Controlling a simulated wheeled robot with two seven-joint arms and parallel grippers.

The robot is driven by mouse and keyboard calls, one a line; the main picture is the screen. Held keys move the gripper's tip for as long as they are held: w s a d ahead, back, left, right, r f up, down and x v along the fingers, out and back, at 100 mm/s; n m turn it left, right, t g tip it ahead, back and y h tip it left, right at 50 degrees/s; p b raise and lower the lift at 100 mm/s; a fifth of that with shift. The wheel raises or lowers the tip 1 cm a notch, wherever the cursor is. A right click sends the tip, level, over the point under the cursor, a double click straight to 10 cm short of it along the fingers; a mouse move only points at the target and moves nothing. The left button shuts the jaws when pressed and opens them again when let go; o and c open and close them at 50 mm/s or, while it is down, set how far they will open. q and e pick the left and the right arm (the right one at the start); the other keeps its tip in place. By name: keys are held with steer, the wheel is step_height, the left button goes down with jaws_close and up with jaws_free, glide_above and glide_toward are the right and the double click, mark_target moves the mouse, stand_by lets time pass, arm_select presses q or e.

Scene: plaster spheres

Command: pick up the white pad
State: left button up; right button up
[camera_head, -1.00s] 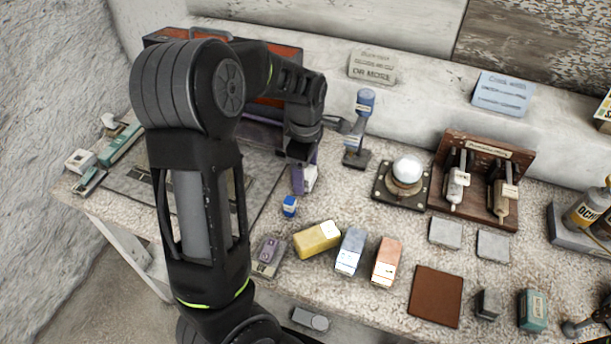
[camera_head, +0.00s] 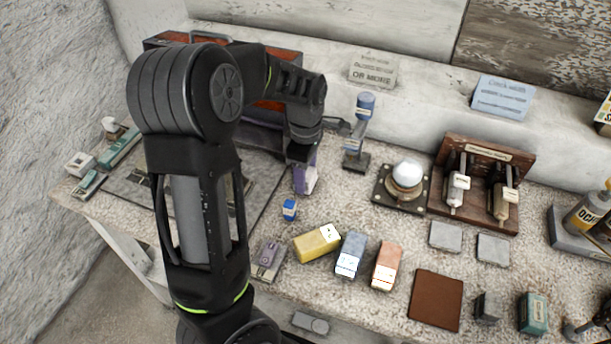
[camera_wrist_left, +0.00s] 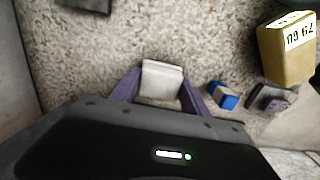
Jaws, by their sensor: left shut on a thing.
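The white pad (camera_wrist_left: 161,80) is a small pale block between the two purple fingers of my left gripper (camera_wrist_left: 160,88) in the left wrist view. The fingers touch it on both sides, and the gripper is shut on it. In the head view my left gripper (camera_head: 306,180) points down over the back left of the workbench, and its purple finger hides most of the pad there. I cannot tell how far the pad is above the bench. My right gripper is not in view.
A small blue block (camera_head: 289,209) stands close by the left gripper. Yellow (camera_head: 317,243), blue-grey (camera_head: 350,255) and orange (camera_head: 386,265) blocks lie in front. A blue-topped stand (camera_head: 362,130) and a white sphere on a base (camera_head: 407,174) are to the right.

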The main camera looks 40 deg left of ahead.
arm_select(q)
step_height(320, 180, up, 10)
steer(key=shift+f, duration=0.25)
stand_by(0.5)
steer(key=o, duration=0.8)
steer(key=shift+c, duration=0.2)
steer(key=c, duration=0.9)
